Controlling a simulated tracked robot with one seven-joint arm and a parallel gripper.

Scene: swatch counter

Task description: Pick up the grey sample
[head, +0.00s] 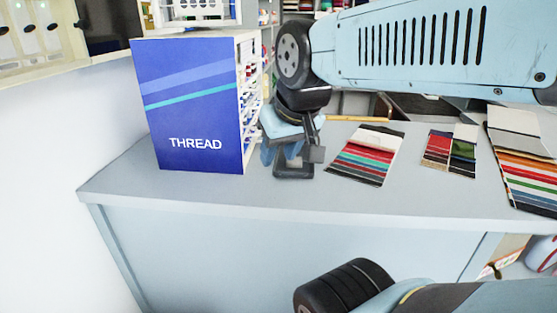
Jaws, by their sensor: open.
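My gripper (291,156) is low over the counter, just right of the blue thread box, with its jaws open. A small dark grey piece (294,173) shows at the counter directly below it. I cannot tell whether this piece is the grey sample or part of my gripper, nor whether the jaws touch it. The fingers and my wrist hide part of this spot. No other thing stands out clearly as a single grey sample.
The blue thread box (187,115) stands close on the left of my gripper. A striped swatch fan (368,155), a smaller swatch pair (450,150) and a large striped card (530,180) lie to the right. The grey counter (390,205) is clear along its front edge.

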